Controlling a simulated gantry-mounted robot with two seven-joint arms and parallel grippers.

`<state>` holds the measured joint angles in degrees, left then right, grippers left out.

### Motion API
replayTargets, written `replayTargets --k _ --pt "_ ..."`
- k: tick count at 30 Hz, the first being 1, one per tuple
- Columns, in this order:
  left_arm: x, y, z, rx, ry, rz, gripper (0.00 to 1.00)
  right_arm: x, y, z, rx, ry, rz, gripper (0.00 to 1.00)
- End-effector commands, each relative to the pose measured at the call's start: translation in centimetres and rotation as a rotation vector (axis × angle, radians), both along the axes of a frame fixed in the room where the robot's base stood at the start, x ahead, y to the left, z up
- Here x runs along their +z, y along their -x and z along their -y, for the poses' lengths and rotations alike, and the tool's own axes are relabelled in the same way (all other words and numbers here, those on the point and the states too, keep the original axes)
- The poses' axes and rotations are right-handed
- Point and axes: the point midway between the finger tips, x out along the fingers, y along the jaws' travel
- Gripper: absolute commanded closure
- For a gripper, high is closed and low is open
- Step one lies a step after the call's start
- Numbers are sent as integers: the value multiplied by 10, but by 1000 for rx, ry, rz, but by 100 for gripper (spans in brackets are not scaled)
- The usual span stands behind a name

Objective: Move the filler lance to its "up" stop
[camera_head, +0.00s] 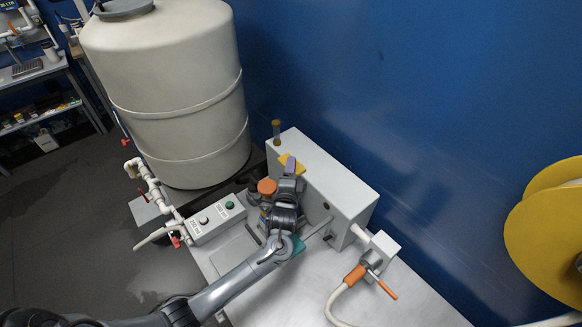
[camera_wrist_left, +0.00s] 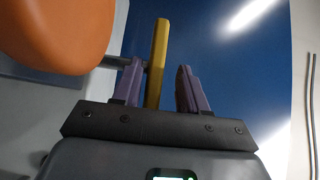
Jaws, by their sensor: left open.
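My left gripper (camera_head: 290,168) is over the bench, beside the light grey box-shaped unit (camera_head: 335,192). In the left wrist view its two purple fingers (camera_wrist_left: 160,88) are apart. A yellow bar (camera_wrist_left: 157,60) stands between them, nearer the left finger; I cannot tell whether they touch. A dark rod meets the bar from the left. The yellow piece also shows at the gripper in the head view (camera_head: 299,168). I cannot tell whether this is the filler lance's handle; the gripper and arm hide much of that area. My right gripper is not in view.
An orange knob (camera_head: 267,187) is close left of the gripper and looms large in the wrist view (camera_wrist_left: 62,30). A big beige tank (camera_head: 170,85) stands behind left. A button box (camera_head: 217,218) and an orange-handled hose valve (camera_head: 372,266) flank the arm.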

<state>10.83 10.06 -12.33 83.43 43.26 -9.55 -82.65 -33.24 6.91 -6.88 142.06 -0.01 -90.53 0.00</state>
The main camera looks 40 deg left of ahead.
Motion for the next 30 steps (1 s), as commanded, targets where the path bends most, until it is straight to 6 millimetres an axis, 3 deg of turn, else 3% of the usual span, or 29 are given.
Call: replayTargets --k 15,21,30 --pt "0 69 45 0 2 0 57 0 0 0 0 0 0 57" --pt "1 80 53 0 1 3 57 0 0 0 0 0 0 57" --pt "1 82 54 1 0 2 57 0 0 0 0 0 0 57"
